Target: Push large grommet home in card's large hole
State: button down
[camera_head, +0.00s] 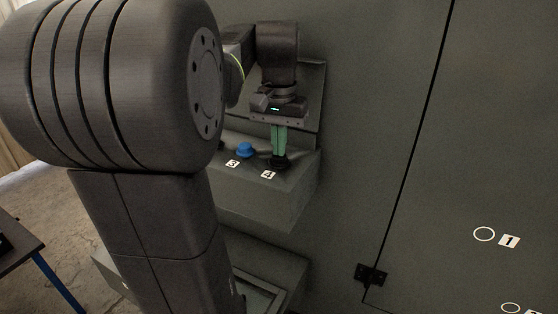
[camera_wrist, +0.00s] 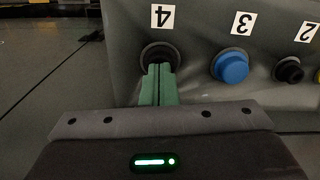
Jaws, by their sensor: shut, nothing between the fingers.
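My gripper (camera_head: 279,155) has green fingers closed together, with nothing seen between them. It points down at a large black round grommet (camera_wrist: 160,50) beside the label 4 on a grey box. The fingertips meet the grommet's near side in the wrist view; they hide part of it, and I cannot tell whether they press on it. The grommet also shows dark under the fingertips in the head view (camera_head: 287,163). How deep it sits, and the hole around it, are hidden. I cannot make out a separate card.
A blue round part (camera_wrist: 231,67) sits by label 3. A smaller black part (camera_wrist: 289,70) sits by label 2, and a yellow one shows at the right edge. The grey box (camera_head: 262,203) juts from a grey wall panel (camera_head: 385,110). A black hinge (camera_head: 371,275) is lower right.

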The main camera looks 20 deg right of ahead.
jog(key=shift+s+a+f, duration=0.1)
jog(key=shift+f, duration=0.35)
notch_tip(320, 180, up, 3)
jog(key=shift+f+p, duration=0.1)
jog(key=shift+p, duration=1.1)
jog(key=shift+r, duration=2.35)
jog(key=shift+f+b, duration=1)
jog(key=shift+f, duration=2.35)
